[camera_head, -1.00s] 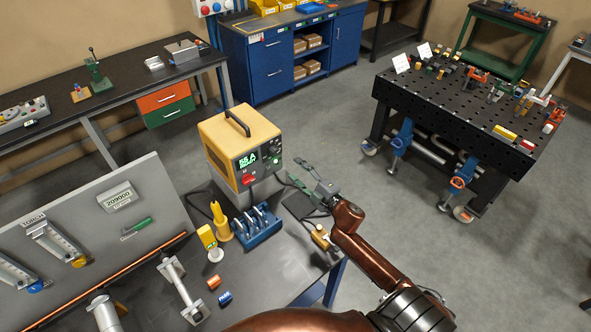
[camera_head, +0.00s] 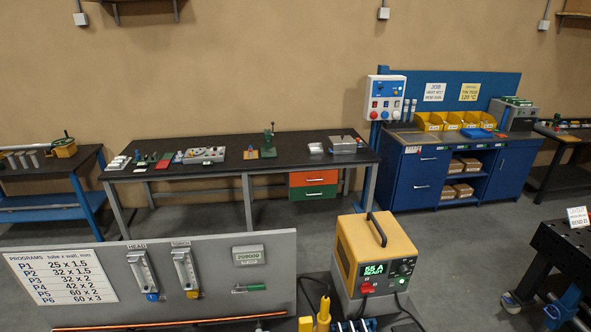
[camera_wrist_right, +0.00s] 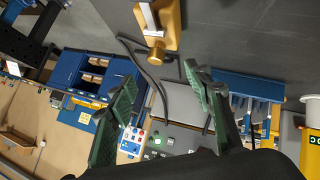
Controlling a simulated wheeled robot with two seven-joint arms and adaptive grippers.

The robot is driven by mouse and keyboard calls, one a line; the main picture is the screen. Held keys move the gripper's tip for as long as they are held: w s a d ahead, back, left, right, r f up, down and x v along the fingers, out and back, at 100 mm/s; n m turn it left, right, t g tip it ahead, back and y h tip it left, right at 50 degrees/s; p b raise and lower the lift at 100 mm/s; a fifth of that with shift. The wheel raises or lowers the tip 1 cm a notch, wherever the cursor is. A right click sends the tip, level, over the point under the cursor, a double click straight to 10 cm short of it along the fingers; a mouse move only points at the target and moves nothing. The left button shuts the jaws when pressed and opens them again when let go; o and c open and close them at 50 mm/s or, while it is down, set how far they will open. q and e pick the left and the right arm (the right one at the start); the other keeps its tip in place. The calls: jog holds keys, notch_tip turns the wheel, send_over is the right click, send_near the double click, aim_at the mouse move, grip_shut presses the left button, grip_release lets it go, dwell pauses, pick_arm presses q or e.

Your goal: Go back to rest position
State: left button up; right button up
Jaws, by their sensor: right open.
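My right gripper (camera_wrist_right: 161,73) shows in the right wrist view, its two green-padded fingers spread wide with nothing between them. The dark tabletop (camera_wrist_right: 225,30) and a brass-coloured tool (camera_wrist_right: 167,28) lie beyond the fingertips. The face of the welding power source (camera_wrist_right: 172,142) shows between and behind the fingers. Neither arm shows in the head view, and my left gripper is in no view.
The yellow welding power source (camera_head: 382,247) stands at the front, right of the grey program panel (camera_head: 215,262). A blue rack (camera_wrist_right: 247,84) is close beside the right finger. Benches (camera_head: 222,172) and a blue cabinet (camera_head: 418,185) line the wall. Grey floor lies between.

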jog(key=s+a+f+g, duration=0.1)
jog(key=s, duration=0.1)
jog(key=s+a+f+m+g, duration=0.1)
jog(key=s, duration=0.2)
jog(key=s+a+f+g+y, duration=0.1)
jog(key=s, duration=0.2)
jog(key=shift+s+a+m, duration=0.2)
jog(key=shift+a+m, duration=0.2)
jog(key=s+a+m+g+y, duration=0.15)
jog(key=s+a, duration=0.25)
jog(key=s, duration=0.4)
notch_tip(320, 180, down, 36)
jog(key=a+g+b, duration=0.1)
jog(key=g+b, duration=0.1)
jog(key=b, duration=0.5)
jog(key=s+f+n+g+b, duration=0.1)
jog(key=s+f+b, duration=0.4)
jog(key=s+f, duration=1.5)
notch_tip(320, 180, down, 5)
jog(key=shift+s+a+r+g, duration=0.1)
jog(key=shift+s+a+g, duration=0.05)
jog(key=shift+s+g, duration=0.25)
jog(key=shift+n+y, duration=0.25)
